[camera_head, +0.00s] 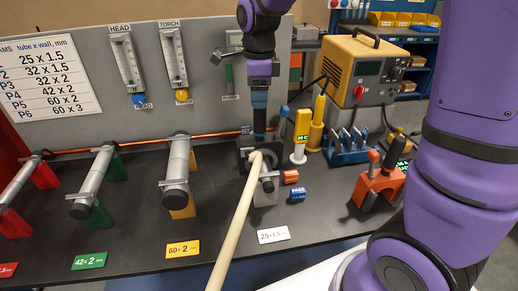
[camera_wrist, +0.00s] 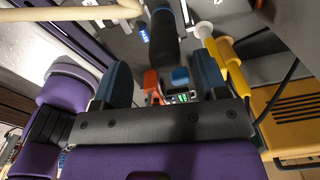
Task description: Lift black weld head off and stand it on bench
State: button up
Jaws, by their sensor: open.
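The black weld head (camera_head: 244,153) sits at the small tube stand behind the 25 x 1.5 card, with its body partly hidden by a beige tube end. A dark upright handle seems to rise from it to my gripper (camera_head: 260,100), which points down above it. In the wrist view, a black cylinder (camera_wrist: 165,42), probably that handle, lies beyond and between the two blue fingers of my gripper (camera_wrist: 162,82). The fingers stand apart, with a visible gap to the cylinder on both sides. Contact is not seen.
A long beige tube (camera_head: 236,220) runs from the stand toward the front. Dark bench (camera_head: 330,205) lies bare between.

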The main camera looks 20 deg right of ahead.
aim_at(259, 112)
jog(key=shift+w+d+f, duration=0.1)
jog(key=shift+f, duration=1.4)
jog(key=shift+w+f, duration=0.1)
jog(key=shift+f, duration=1.4)
jog(key=shift+r, duration=0.1)
grip_shut()
